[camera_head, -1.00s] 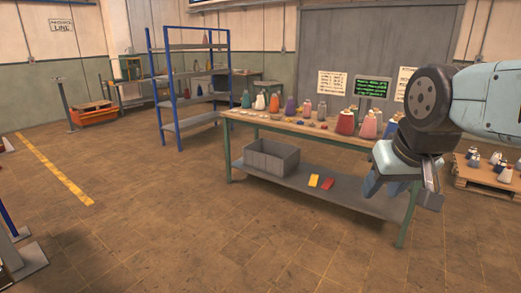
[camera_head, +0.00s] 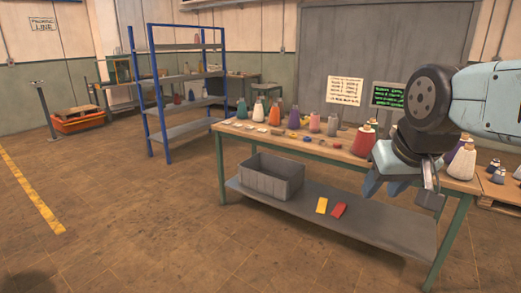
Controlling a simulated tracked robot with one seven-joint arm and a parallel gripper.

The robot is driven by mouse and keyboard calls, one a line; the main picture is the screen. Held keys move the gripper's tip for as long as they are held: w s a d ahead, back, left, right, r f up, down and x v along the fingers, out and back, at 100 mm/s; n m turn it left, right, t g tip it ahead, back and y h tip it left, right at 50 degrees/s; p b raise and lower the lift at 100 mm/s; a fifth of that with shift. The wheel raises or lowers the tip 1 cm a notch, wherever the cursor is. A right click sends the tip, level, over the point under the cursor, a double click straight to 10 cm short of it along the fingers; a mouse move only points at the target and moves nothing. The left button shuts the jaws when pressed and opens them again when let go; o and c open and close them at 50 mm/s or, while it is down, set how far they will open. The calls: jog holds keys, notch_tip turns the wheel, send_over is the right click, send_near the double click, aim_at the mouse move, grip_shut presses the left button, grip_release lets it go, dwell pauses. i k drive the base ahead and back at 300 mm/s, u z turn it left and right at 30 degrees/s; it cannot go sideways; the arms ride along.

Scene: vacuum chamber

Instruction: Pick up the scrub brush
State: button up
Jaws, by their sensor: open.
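I cannot make out a scrub brush for certain. Small items lie on the wooden top of the workbench (camera_head: 330,151), too small to identify. On its grey lower shelf lie a yellow flat item (camera_head: 322,205) and a red flat item (camera_head: 339,211); I cannot tell what they are. My gripper (camera_head: 402,190) is open, at the right of the view, in front of the bench's right part. It hides some of the bench top, and no object shows between its fingers.
Several bottles and cones, including a red one (camera_head: 364,140), stand along the bench top. A grey bin (camera_head: 270,180) sits on the lower shelf. A blue-framed rack (camera_head: 160,95) stands behind at left. An orange container (camera_head: 80,121) is farther left. The floor in front is clear.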

aim_at(279, 132)
jog(key=u, duration=0.15)
jog(key=i, duration=3.6)
jog(key=u, duration=0.2)
